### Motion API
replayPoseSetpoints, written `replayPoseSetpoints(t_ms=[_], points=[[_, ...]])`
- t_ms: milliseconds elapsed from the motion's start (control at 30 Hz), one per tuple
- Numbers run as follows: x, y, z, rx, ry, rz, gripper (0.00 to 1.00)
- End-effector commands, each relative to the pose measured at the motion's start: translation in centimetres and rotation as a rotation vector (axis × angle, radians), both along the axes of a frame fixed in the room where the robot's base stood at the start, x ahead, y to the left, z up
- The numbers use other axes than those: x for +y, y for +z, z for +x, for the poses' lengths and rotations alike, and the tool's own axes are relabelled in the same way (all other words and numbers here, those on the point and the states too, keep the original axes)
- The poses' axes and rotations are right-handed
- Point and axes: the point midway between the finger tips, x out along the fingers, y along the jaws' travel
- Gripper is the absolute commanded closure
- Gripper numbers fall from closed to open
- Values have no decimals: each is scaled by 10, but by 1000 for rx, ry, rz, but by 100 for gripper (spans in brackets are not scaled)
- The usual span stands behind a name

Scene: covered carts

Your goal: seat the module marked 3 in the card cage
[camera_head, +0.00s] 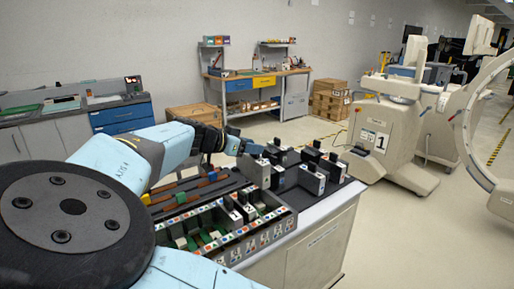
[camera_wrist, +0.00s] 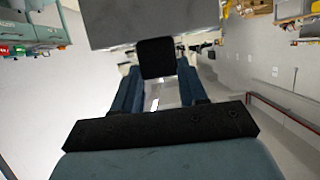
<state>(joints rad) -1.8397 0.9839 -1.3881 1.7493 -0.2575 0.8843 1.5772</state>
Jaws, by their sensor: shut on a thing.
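My gripper (camera_head: 243,148) is above the cart, past the back right end of the card cage, its blue fingers pointing right. In the wrist view, my gripper (camera_wrist: 160,88) is shut on the black handle of a grey module (camera_wrist: 150,24). In the head view the held module (camera_head: 261,172) seems to be the grey block just beneath the fingertips; I cannot read its number. The card cage (camera_head: 262,237) is an open dark frame with coloured marks along its front rail.
Several loose modules (camera_head: 312,178) with black handles stand on the cart top (camera_head: 322,207), right of the cage. Brown strips lie in a dark tray (camera_head: 190,190) behind the cage. A large white machine (camera_head: 380,130) stands beyond the cart. The air above the cage's front is clear.

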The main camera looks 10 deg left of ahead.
Motion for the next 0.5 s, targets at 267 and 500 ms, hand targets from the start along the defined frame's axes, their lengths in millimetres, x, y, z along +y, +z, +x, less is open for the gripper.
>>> replayPoseSetpoints(t_ms=[267,500], points=[[0,1,0,-3,3,-2,100],[1,-7,0,-5,5,-5,100]])
